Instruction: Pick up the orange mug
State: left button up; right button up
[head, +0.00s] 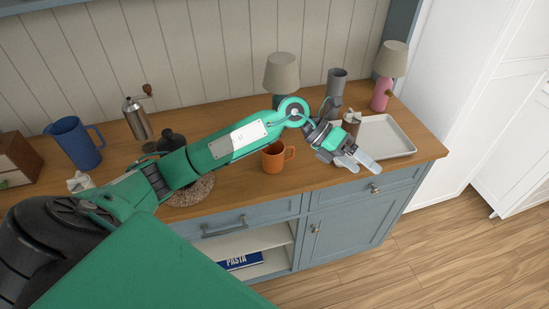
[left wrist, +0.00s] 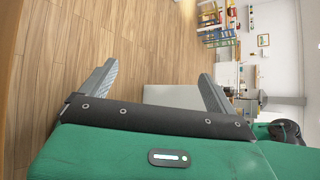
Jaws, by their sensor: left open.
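The orange mug (head: 273,157) stands upright on the wooden counter in the head view, with its handle to the right. Part of its rim is close under my left forearm in the picture. My left gripper (head: 362,165) is right of the mug, over the counter's front edge near the white tray. Its fingers are apart and nothing is between them. In the left wrist view the open fingers (left wrist: 157,85) face the wood floor and the far room, and the mug does not show. My right gripper is not in view.
A white tray (head: 398,138), a grey cup (head: 337,82), a pink lamp (head: 381,92) and another lamp (head: 282,75) stand at the right. A blue pitcher (head: 75,146) and a grinder (head: 136,118) stand at the left. A round mat (head: 192,194) lies under my arm.

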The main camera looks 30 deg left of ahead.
pick_arm(q)
jog(key=w+a+f+y, duration=0.25)
jog(key=a+y, duration=0.45)
jog(key=a, duration=0.6)
jog(key=n+g+y+p, duration=0.1)
jog(key=g+y+p, duration=0.1)
jog(key=y, duration=0.3)
send_over(274, 151)
jog(key=s+d, duration=0.2)
notch_tip(274, 151, down, 5)
jog(key=f+p, duration=0.2)
jog(key=f, duration=0.1)
jog(key=f+p, duration=0.1)
jog(key=shift+s+a+f, duration=0.2)
jog(key=shift+s, duration=0.05)
jog(key=shift+f, duration=0.35)
jog(key=c, duration=1.2)
